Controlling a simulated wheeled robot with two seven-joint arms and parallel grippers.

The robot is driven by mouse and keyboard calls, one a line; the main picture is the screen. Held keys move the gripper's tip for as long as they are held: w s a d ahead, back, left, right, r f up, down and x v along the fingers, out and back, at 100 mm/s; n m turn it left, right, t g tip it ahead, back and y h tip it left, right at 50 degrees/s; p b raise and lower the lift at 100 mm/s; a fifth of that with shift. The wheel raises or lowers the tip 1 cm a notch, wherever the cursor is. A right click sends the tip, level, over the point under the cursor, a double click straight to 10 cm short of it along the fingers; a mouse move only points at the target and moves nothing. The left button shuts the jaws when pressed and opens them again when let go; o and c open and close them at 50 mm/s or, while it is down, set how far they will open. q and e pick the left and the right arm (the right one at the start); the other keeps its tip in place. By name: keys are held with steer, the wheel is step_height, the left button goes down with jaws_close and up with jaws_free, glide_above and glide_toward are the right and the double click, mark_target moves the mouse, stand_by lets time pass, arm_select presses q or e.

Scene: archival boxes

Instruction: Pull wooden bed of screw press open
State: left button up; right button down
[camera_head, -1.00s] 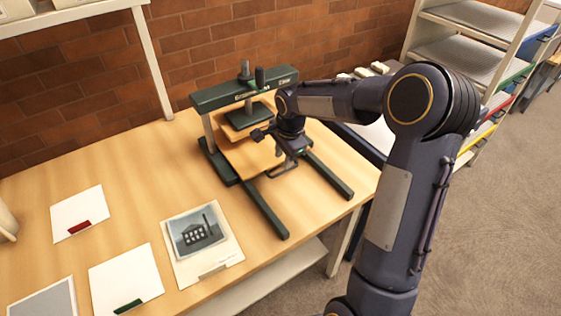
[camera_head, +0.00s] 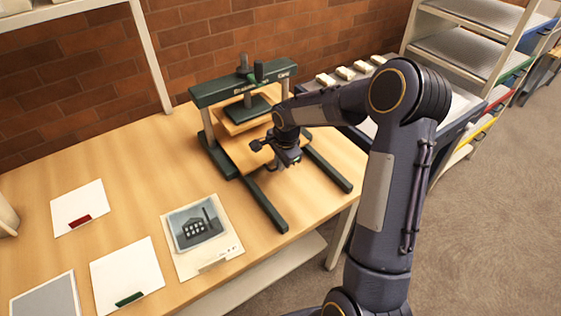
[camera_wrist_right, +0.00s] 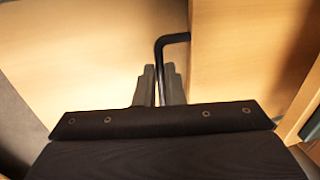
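The screw press has a dark green frame (camera_head: 218,92) with two long rails and stands on the wooden table. Its wooden bed (camera_head: 240,152) lies low between the rails, partly hidden by my right gripper. In the right wrist view the bed (camera_wrist_right: 240,55) is at the right, with a bent black handle (camera_wrist_right: 174,39) at its edge. My right gripper (camera_head: 285,163) is at the front of the bed. In the wrist view the right gripper's fingers (camera_wrist_right: 160,85) are close together with the handle bar between them, shut on it. My left gripper is not in view.
A photo print (camera_head: 200,232) and white folders (camera_head: 78,207) with coloured tabs lie on the table at left and front. Grey trays and a shelf rack (camera_head: 475,55) stand at the right. The table between the rails' front ends is clear.

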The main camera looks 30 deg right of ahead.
steer(key=shift+s, duration=0.1)
steer(key=shift+s, duration=0.25)
steer(key=s+b, duration=0.1)
steer(key=s, duration=0.4)
steer(key=s+d+b, duration=0.1)
steer(key=s+b, duration=0.1)
steer(key=s, duration=0.3)
steer(key=s+b, duration=0.1)
steer(key=s, duration=0.4)
steer(key=shift+s+d+b, duration=0.15)
steer(key=shift+s+b, duration=0.05)
steer(key=shift+b, duration=0.1)
steer(key=shift+s, duration=0.65)
steer(key=c, duration=1.5)
jaws_free()
steer(key=shift+r, duration=0.15)
